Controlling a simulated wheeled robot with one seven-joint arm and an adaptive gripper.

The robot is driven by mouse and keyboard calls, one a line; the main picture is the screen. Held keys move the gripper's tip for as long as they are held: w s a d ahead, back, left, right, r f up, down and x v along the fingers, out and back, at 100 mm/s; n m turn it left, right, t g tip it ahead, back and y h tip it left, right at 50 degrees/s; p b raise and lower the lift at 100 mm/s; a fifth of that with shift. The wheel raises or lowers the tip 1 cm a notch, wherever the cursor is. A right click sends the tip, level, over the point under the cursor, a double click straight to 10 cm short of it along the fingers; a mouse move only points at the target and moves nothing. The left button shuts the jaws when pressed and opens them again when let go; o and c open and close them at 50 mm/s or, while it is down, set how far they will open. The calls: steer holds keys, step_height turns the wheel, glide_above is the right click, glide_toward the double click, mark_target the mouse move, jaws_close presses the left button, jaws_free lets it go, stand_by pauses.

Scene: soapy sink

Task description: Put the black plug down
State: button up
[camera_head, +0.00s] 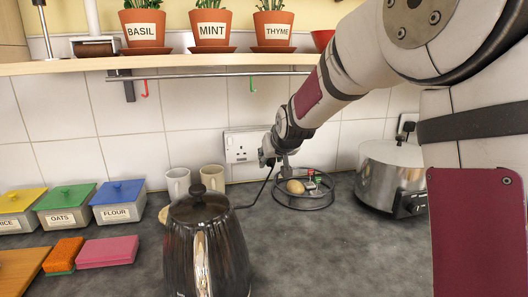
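My gripper (266,158) is in front of the right part of the white wall socket (238,147). It is small and dark in this view, and its fingers are hard to make out. A black cable (262,190) rises from behind the dark kettle (207,245) and ends at my gripper. The black plug is not clearly visible at that end; the gripper hides it or blends with it. I cannot tell whether the plug is held in the fingers or sits in the socket. The left socket holes are visible and empty.
A round black wire tray (306,205) with an egg-like item and small objects stands below my gripper. Two mugs (212,178) stand left of it, a silver cooker (390,172) right. The dark counter (320,250) is clear in front. A shelf (170,64) runs above.

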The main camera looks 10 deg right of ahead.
steer(key=shift+s+r, duration=0.1)
steer(key=shift+s, duration=0.25)
steer(key=shift+s+f, duration=0.25)
steer(key=shift+f, duration=0.15)
steer(key=s+f+p, duration=0.2)
steer(key=s+f, duration=0.1)
steer(key=s, duration=0.1)
steer(key=s+f+p, duration=0.2)
steer(key=s+f, duration=0.2)
steer(key=shift+f, duration=0.2)
steer(key=s+f+p, duration=0.1)
steer(key=s, duration=0.2)
steer(key=s+f+p, duration=0.1)
steer(key=s, duration=0.2)
steer(key=s+f+p, duration=0.1)
steer(key=s+f, duration=0.1)
steer(key=s, duration=0.2)
steer(key=shift+d, duration=0.1)
